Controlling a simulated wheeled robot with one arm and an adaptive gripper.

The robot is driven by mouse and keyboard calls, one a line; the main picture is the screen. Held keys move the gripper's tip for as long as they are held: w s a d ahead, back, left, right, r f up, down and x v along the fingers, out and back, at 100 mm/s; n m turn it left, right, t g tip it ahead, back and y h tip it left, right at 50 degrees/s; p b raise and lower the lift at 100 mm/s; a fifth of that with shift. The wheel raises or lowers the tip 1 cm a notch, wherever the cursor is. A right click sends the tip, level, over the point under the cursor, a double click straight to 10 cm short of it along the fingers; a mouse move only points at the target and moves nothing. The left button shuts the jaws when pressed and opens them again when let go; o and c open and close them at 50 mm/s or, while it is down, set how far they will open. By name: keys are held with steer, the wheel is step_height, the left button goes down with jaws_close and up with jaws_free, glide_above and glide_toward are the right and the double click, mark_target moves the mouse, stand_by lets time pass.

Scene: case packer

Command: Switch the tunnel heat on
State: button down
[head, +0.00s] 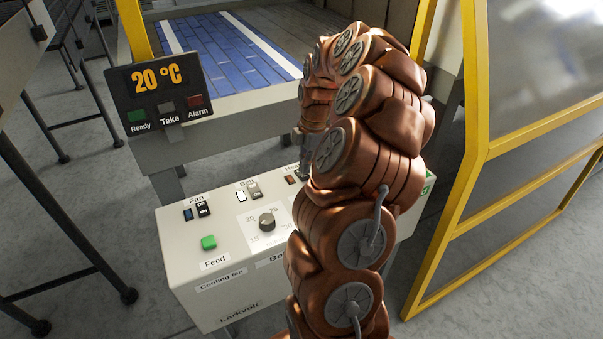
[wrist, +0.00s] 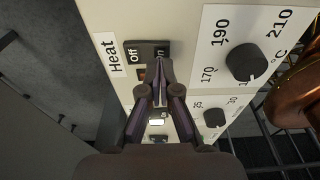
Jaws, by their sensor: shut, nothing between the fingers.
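The Heat switch (wrist: 147,50) is a dark rocker marked Off and On, beside the Heat label (wrist: 113,55) in the wrist view. My gripper (wrist: 162,68) is shut and empty, its fingertips at the On end of the rocker. I cannot tell whether they touch it or which end is pressed in. An amber lamp (wrist: 142,74) beside the switch is partly behind the fingers and looks dim. In the head view, my arm covers the Heat switch, and a small orange-red lamp (head: 291,180) shows next to it.
The control box (head: 225,290) also carries the Fan switch (head: 203,209), Belt switch (head: 254,190), green Feed button (head: 208,242) and belt dial (head: 267,222). A temperature dial (wrist: 246,62) lies close right of my fingers. A display (head: 158,83) reads 20 °C. A yellow-framed guard (head: 476,150) stands right.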

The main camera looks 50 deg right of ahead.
mark_target(304, 176)
steer(key=shift+f+b, duration=0.5)
steer(key=shift+f, duration=0.35)
stand_by(0.5)
steer(key=shift+r+p, duration=0.4)
steer(key=shift+r, duration=3.15)
steer(key=shift+a, duration=0.15)
steer(key=s+a+r+m+g, duration=0.1)
steer(key=s+a+r+m, duration=0.15)
steer(key=a, duration=0.85)
steer(key=s+a+r+m, duration=0.2)
steer(key=a+r, duration=0.1)
steer(key=a, duration=0.9)
steer(key=s+a+f+m, duration=0.1)
steer(key=s+a+m, duration=0.2)
steer(key=s, duration=0.3)
steer(key=s+a+f+m+g+h, duration=0.1)
steer(key=s+a+m, duration=0.2)
steer(key=s, duration=0.3)
steer(key=s+a+f+m, duration=0.1)
steer(key=s+a+m, duration=0.2)
steer(key=s, duration=0.4)
steer(key=shift+a+f+m+h, duration=0.25)
steer(key=shift+a+m+h, duration=0.05)
steer(key=shift+m+h, duration=0.1)
